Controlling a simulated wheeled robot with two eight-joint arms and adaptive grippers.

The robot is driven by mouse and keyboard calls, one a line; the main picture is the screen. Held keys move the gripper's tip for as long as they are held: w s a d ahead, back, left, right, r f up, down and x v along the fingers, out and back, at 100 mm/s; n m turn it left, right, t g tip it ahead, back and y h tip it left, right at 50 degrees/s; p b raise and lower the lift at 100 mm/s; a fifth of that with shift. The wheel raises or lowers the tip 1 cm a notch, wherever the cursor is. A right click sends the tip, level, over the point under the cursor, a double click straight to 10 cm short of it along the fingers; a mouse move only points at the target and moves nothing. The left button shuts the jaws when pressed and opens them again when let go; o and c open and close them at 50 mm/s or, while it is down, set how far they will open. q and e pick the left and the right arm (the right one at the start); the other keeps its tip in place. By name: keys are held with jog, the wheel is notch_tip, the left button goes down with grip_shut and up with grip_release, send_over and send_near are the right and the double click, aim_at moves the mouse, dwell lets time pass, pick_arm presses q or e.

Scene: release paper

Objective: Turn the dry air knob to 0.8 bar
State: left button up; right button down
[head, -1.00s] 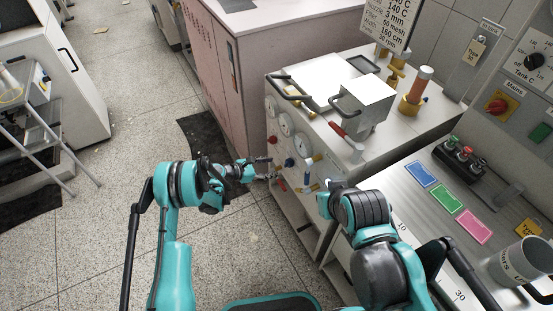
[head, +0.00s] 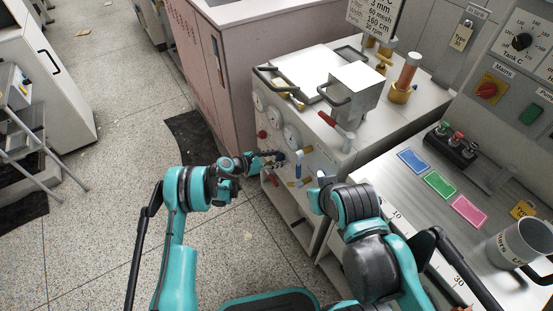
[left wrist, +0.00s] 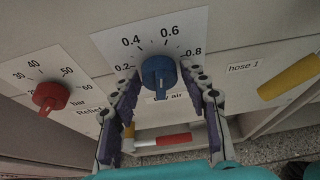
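The blue dry air knob (left wrist: 159,75) sits on a white dial plate (left wrist: 140,45) with 0.4, 0.6 and 0.8 printed around it. A pale mark shows at its lower side; I cannot tell its exact setting. The label below is partly covered. My left gripper (left wrist: 160,78) is open, with one finger on each side of the knob and gaps showing. In the head view, my left gripper (head: 274,157) is at the cabinet front by the small blue knob (head: 281,155).
A red relief knob (left wrist: 50,96) is left of the dial. A yellow handle (left wrist: 292,76) by "hose 1" is to the right, and a red handle (left wrist: 173,139) is below. Round gauges (head: 291,137) sit above. Open floor lies left of the cabinet.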

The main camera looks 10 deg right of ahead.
pick_arm(q)
jog(key=c, duration=0.6)
jog(key=m+t, duration=0.1)
jog(key=m, duration=0.1)
jog(key=shift+s+m+t, duration=0.1)
jog(key=shift+m+t, duration=0.2)
jog(key=shift+t, duration=0.1)
jog(key=shift+m+t+y, duration=0.3)
jog(key=shift+m+t, duration=0.4)
jog(key=shift+m, duration=0.3)
jog(key=o, duration=1.2)
jog(key=shift+c, duration=0.2)
